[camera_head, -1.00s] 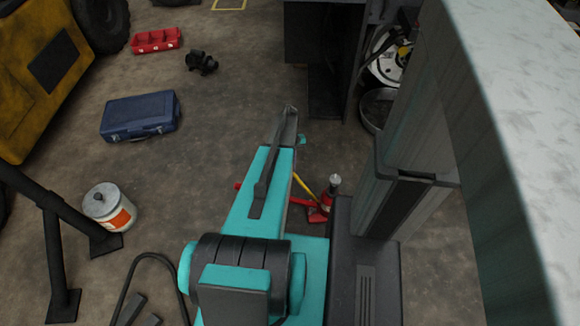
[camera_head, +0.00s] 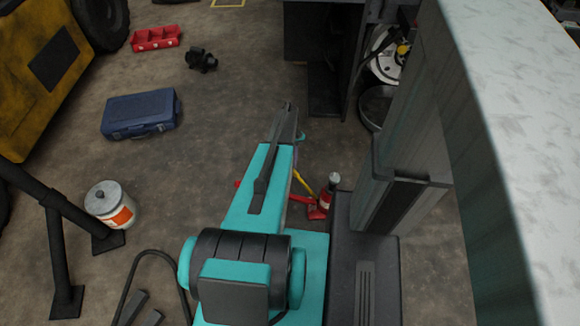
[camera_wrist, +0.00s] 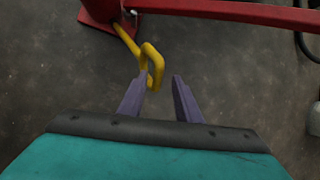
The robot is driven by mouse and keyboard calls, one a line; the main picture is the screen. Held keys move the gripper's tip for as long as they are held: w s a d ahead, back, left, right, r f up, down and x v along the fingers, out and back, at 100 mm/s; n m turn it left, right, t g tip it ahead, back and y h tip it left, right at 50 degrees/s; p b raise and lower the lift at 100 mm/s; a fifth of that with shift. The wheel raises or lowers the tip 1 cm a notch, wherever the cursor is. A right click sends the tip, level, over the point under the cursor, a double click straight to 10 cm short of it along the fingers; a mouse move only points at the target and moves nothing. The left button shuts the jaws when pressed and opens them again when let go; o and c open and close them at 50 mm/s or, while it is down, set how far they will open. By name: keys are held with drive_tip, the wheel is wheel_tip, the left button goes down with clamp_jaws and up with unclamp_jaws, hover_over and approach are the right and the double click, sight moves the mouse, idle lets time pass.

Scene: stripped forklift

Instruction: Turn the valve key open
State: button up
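The valve key is a bent yellow rod with a squared loop at its end (camera_wrist: 152,62) in the wrist view. Its shaft runs up-left to a red base (camera_wrist: 98,14). My gripper (camera_wrist: 160,79) is open, and the loop's lower end shows between the fingertips, closer to the left one. I cannot tell whether that finger touches it. In the head view the yellow key (camera_head: 304,183) shows beside my arm, by a red jack (camera_head: 322,206) with a pale top.
A red bar (camera_wrist: 225,12) crosses the top of the wrist view. In the head view a blue case (camera_head: 140,114), a white can (camera_head: 110,206) and a red tray (camera_head: 156,38) stand on the floor at left. A dark-legged stand (camera_head: 58,235) is lower left.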

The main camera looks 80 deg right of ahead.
drive_tip(key=shift+s, duration=0.1)
drive_tip(key=p+v, duration=0.1)
drive_tip(key=v, duration=1.2)
drive_tip(key=shift+d+r, duration=0.15)
drive_tip(key=shift+r, duration=0.2)
wheel_tip(320, 180, up, 15)
drive_tip(key=p, duration=0.8)
idle(0.5)
